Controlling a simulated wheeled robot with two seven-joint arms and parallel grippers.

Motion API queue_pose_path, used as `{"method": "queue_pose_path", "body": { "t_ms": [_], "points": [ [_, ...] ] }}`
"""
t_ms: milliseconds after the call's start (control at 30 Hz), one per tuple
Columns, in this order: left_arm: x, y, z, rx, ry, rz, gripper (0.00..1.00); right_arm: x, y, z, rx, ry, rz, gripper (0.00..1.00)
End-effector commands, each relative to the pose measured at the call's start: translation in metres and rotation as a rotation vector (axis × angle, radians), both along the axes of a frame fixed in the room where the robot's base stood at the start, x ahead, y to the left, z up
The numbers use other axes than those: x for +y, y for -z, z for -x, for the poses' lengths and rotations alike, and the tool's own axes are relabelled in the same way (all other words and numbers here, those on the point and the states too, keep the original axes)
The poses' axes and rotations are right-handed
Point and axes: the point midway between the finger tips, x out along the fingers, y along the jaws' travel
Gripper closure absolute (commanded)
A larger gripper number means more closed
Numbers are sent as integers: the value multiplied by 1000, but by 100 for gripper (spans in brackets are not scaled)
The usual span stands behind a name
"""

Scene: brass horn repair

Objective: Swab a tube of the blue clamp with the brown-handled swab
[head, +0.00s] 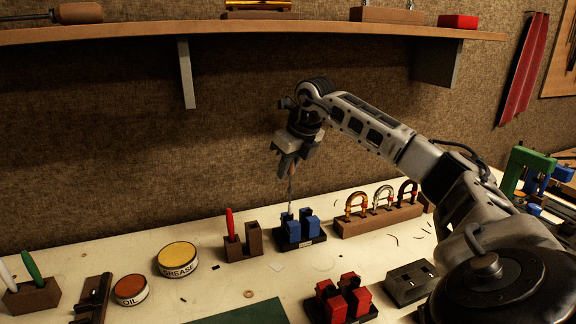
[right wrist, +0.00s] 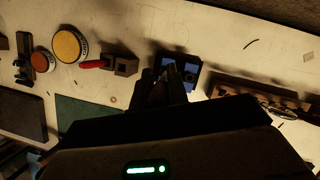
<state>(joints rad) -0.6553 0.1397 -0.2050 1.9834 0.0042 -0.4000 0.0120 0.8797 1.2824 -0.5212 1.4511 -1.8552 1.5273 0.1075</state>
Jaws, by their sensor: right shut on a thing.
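The blue clamp (head: 300,231) stands on a dark base on the bench, below my right gripper (head: 289,163). My right gripper points down and is shut on the swab (head: 291,190). The swab's thin shaft hangs nearly upright, its lower end at the back left of the blue clamp. I cannot tell whether the tip is inside a tube or just behind it. The swab's handle is mostly hidden by the fingers. In the right wrist view the blue clamp (right wrist: 191,75) shows partly behind the gripper (right wrist: 172,76). My left gripper is out of view.
Left of the blue clamp is a brown holder (head: 244,244) with a red-handled tool (head: 229,222). Grease (head: 178,258) and oil (head: 130,289) tins stand further left. A shelf (head: 240,33) hangs above.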

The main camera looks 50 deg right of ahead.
Motion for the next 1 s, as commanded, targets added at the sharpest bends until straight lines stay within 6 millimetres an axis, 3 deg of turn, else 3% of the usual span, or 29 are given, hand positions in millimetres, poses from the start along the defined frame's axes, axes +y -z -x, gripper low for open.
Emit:
{"method": "queue_pose_path", "body": {
  "t_ms": [1000],
  "points": [
    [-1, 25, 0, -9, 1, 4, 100, 0, 53, 0, 0, 0, 0, 100]
  ]
}}
